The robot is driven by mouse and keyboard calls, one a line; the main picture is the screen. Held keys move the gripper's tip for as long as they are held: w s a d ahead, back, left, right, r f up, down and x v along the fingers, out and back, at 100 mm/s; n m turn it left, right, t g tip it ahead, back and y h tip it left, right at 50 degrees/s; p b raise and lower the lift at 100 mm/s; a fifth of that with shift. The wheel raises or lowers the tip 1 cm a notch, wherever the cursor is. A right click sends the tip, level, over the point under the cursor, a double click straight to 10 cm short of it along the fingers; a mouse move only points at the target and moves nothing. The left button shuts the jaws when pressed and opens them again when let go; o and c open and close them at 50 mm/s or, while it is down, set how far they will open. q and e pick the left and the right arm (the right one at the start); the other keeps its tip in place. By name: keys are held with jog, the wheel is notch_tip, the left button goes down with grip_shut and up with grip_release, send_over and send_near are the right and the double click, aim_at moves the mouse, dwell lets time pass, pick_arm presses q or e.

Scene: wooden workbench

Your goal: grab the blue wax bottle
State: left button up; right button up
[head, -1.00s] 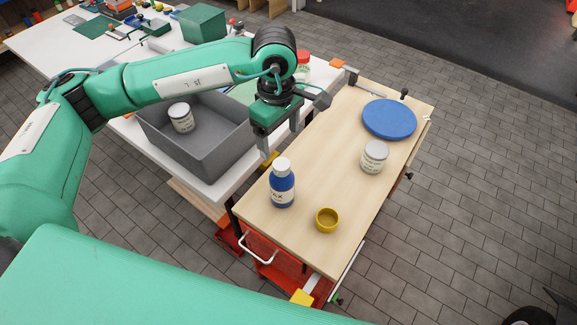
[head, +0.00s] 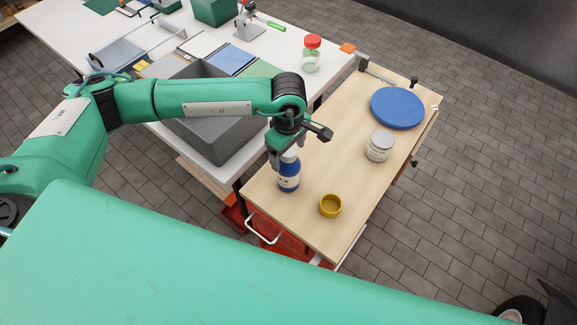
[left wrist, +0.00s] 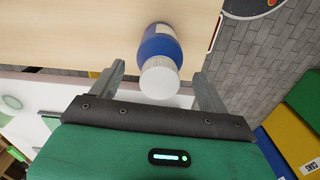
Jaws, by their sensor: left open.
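The blue wax bottle (head: 289,180) stands upright on the wooden workbench near its front left edge. It has a white cap and a pale label. My left gripper (head: 283,156) is at the bottle's top in the head view and hides part of the cap. In the left wrist view the bottle (left wrist: 160,60) shows cap toward me, between the two open fingers of the left gripper (left wrist: 160,90). There are gaps on both sides, so the jaws are not closed on it. My right gripper is not in view.
A small yellow cup (head: 330,206) stands right of the bottle. A white-lidded tin (head: 380,146) and a blue disc (head: 397,108) sit farther back on the workbench (head: 335,150). A grey bin (head: 232,135) stands on the white table (head: 270,60), with a red-lidded jar (head: 312,54) beyond.

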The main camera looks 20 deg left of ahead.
pick_arm(q)
jog(key=shift+f, duration=1)
jog(key=c, duration=1.7)
jog(key=shift+r, duration=0.1)
